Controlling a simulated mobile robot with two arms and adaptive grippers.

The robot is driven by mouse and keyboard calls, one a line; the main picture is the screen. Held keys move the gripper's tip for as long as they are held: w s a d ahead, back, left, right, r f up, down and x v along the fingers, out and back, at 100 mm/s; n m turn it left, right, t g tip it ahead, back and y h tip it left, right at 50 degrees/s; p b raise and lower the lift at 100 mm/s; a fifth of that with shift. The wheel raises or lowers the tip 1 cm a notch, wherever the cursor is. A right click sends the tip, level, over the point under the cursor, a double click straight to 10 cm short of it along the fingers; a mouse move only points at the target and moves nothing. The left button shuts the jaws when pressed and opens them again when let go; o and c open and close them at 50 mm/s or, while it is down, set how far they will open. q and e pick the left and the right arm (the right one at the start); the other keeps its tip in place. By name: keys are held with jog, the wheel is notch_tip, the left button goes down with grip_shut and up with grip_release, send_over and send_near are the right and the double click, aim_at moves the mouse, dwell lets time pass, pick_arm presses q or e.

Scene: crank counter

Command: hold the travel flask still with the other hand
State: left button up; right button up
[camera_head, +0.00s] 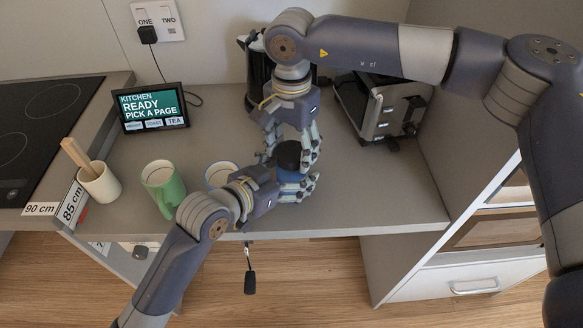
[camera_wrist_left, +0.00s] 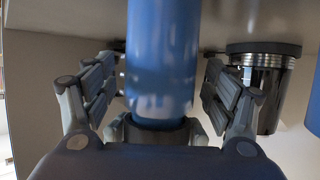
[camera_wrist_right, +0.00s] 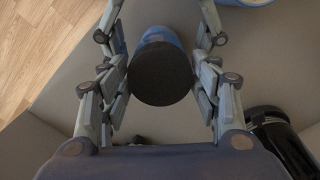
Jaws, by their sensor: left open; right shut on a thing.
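The travel flask is blue with a black lid (camera_head: 289,153) and stands upright near the counter's front edge. Its blue body (camera_wrist_left: 163,55) fills the middle of the left wrist view. My left gripper (camera_head: 298,186) is open around the lower body, with a gap on each side of it in the left wrist view. My right gripper (camera_head: 289,148) comes down from above and is shut on the flask at its lid; in the right wrist view its fingers flank the round black lid (camera_wrist_right: 161,74). My fingers hide part of the flask's body in the head view.
A toaster (camera_head: 383,112) stands behind right, and a black kettle (camera_head: 257,75) behind. A small screen (camera_head: 151,108) stands at back left.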

pick_arm(q)
jog(key=shift+w+d+f, duration=0.1)
jog(key=shift+w+d, duration=0.1)
jog(key=shift+w, duration=0.05)
jog(key=c, duration=1.5)
jog(key=o, duration=0.5)
jog(key=shift+c, duration=1.3)
jog(key=shift+a+f, duration=0.1)
jog(key=shift+f, duration=0.15)
pick_arm(e)
jog(key=shift+s, duration=0.1)
